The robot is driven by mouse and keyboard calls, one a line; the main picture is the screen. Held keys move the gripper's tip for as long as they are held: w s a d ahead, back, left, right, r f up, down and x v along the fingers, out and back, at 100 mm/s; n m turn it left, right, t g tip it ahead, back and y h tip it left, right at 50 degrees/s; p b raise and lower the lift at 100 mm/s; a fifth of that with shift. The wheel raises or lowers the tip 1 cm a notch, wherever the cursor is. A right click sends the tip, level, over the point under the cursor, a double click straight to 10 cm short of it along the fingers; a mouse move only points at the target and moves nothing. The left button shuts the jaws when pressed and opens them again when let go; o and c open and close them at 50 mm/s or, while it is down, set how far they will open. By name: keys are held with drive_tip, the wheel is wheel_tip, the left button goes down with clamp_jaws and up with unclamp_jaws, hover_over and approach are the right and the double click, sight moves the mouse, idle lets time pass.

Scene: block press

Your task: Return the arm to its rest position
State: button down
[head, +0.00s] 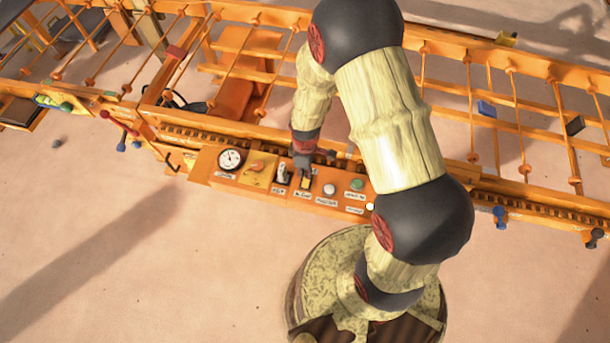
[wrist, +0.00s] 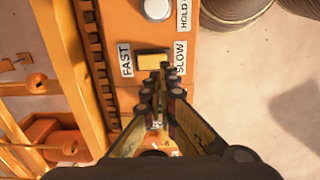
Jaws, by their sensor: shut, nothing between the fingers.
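My gripper (wrist: 157,80) is shut and empty in the wrist view. Its fingertips are over the yellow rocker switch (wrist: 152,60) between the FAST and SLOW labels. I cannot tell whether they touch it. In the head view, my gripper (head: 303,168) is low over the orange control panel (head: 225,178), at the yellow switch (head: 305,182). My arm arches from its base at the lower right up to the top and back down to the panel.
The panel carries a gauge (head: 231,159), a white button (head: 329,189) and a green button (head: 357,184). Behind it runs the orange railed frame (head: 470,92) of the machine. A blue block (head: 486,109) and a dark block (head: 575,125) are at the right. The floor in front is open.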

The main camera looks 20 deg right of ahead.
idle(0.3)
drive_tip(key=shift+s+m, duration=0.15)
drive_tip(key=shift+m, duration=0.15)
drive_tip(key=s+r+m+g, duration=0.1)
drive_tip(key=s+m+g, duration=0.15)
drive_tip(key=s, duration=0.25)
drive_tip(key=s+r+m+t, duration=0.2)
drive_tip(key=s+r, duration=0.1)
drive_tip(key=r, duration=1)
drive_tip(key=s+r+m+t, duration=0.2)
drive_tip(key=r+m+t, duration=0.1)
drive_tip(key=r, duration=1.1)
drive_tip(key=s+r+m+t, duration=0.2)
drive_tip(key=s+r+t, duration=0.1)
drive_tip(key=r, duration=1.1)
drive_tip(key=shift+s+m, duration=0.35)
drive_tip(key=shift+d, duration=0.1)
